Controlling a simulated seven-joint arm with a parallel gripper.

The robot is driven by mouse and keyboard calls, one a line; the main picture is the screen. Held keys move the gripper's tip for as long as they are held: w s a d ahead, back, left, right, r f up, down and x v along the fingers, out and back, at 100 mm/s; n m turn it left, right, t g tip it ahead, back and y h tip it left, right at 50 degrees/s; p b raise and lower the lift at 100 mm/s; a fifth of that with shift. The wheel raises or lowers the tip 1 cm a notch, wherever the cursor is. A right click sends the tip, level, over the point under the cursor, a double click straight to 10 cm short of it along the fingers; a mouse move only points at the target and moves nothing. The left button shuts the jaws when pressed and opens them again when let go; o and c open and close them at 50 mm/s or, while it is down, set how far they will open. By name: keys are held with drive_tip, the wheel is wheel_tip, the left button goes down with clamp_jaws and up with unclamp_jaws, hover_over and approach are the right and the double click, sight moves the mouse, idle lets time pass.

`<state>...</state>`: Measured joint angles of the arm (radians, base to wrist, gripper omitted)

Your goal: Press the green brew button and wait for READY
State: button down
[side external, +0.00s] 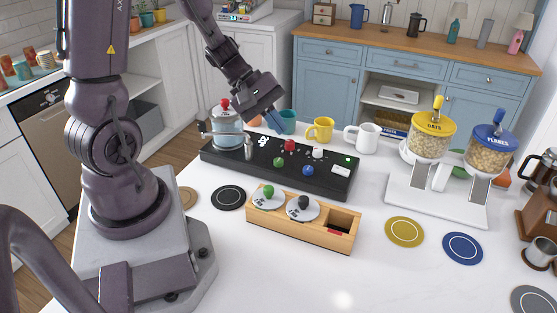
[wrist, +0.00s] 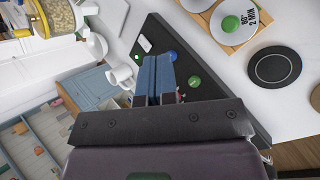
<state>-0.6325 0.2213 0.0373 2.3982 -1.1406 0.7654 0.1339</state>
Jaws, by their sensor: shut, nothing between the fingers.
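The black brew console (side external: 255,168) lies on the white counter. The green button (side external: 278,162) is on its near side; in the wrist view it (wrist: 194,81) lies just right of my fingertips. Red (side external: 290,146), white (side external: 317,153) and blue (side external: 308,170) buttons are also on it. A small green light (side external: 348,160) and a white panel (side external: 341,171) are at its right end; I cannot read any text there. My gripper (side external: 273,123) is shut and empty, its blue fingertips above the console's far side, apart from the green button.
A glass kettle (side external: 229,138) stands on the console's left end. Teal, yellow (side external: 320,130) and white (side external: 362,138) mugs stand behind. A wooden box (side external: 285,221) with knobbed discs lies in front. Two cereal dispensers (side external: 430,140) stand right. The counter front is mostly clear.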

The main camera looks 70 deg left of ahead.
sight(278, 162)
drive_tip(key=w+a+f+n+t+y, duration=0.3)
drive_tip(key=a+n, duration=0.5)
drive_tip(key=shift+w+f+y, duration=0.2)
drive_tip(key=shift+f+y, duration=0.15)
drive_tip(key=shift+y, duration=0.05)
drive_tip(key=shift+f, duration=4.4)
drive_tip(key=shift+f, duration=0.1)
drive_tip(key=shift+f, duration=0.3)
